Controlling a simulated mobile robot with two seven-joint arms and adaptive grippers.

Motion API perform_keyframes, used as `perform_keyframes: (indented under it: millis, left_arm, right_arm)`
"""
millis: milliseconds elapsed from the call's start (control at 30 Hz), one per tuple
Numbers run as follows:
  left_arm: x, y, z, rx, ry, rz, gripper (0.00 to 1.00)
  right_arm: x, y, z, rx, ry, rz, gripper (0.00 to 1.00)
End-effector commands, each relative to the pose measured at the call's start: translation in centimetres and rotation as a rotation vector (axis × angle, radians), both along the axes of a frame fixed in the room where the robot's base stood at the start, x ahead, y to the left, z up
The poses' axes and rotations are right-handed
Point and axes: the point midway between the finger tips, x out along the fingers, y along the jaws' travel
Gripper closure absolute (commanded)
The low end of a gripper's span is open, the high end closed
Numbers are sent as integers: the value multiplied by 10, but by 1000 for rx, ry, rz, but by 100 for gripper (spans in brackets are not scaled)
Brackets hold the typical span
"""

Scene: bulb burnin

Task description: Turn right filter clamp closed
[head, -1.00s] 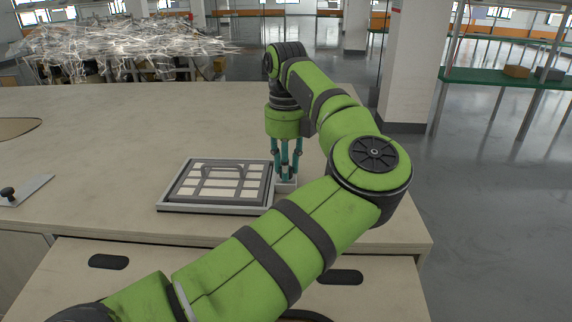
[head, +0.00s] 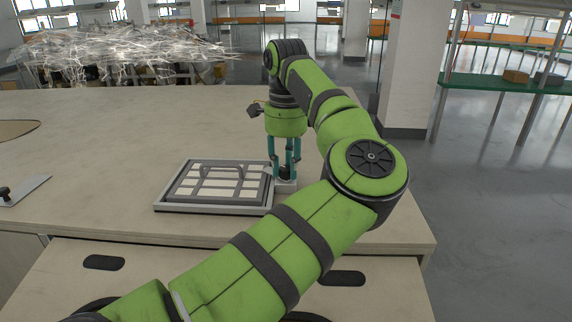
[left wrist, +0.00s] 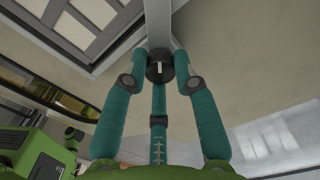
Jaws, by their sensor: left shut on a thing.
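The filter (head: 216,190), a dark grid over pale panels with a raised handle, lies in a light grey frame (head: 215,210) on the table. The right filter clamp's dark round knob (left wrist: 155,72) with a pale mark sits beside the frame's right edge. My left gripper (head: 286,178) points down over it, with its teal fingers closed around the knob. In the left wrist view the fingers (left wrist: 162,60) press on the knob from both sides. The fingers partly hide the clamp in the head view. My right gripper is not seen.
The tabletop (head: 110,130) is clear behind the filter. A grey plate with a black knob (head: 4,192) lies at the far left. A tangled, clear-wrapped heap (head: 115,45) stands beyond the table. My left arm crosses the front right.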

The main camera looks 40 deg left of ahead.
Motion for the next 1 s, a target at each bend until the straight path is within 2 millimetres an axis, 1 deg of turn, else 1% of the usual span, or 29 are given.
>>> perform_keyframes:
  millis: [200,500,733,1000]
  left_arm:
    - [0,0,0,-1,0,206,100]
    - [0,0,0,-1,0,456,100]
    - [0,0,0,-1,-1,586,100]
    - [0,0,0,-1,-1,657,100]
  right_arm:
    - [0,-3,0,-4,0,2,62]
    - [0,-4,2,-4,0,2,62]
    - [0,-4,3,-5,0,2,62]
    - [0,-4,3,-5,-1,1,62]
